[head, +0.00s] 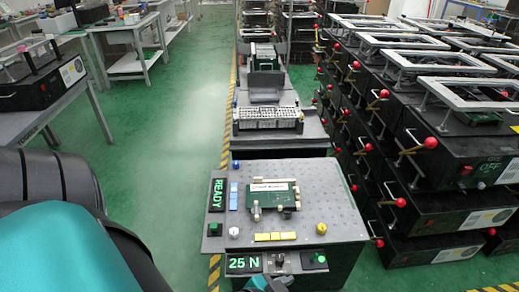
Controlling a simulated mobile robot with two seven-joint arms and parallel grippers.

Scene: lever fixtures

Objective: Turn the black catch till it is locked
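A small black knob on a light plate, which looks like the black catch (280,260), is on the front face of the grey perforated fixture table, between the green "25 N" display (243,263) and a green button (320,259). It is too small to tell its turn angle. A small teal and dark piece, likely part of one of my grippers, shows at the bottom edge just below the catch. It is mostly cut off, so its fingers and any contact cannot be made out. My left arm's bulky dark and teal links fill the lower left. No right gripper is visible.
The fixture table (345,215) carries a green circuit board (273,197), a "READY" display (217,194), and yellow and blue blocks. Stacked black boxes (425,215) with red-knobbed levers stand close on the right. Green floor (160,160) is open on the left.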

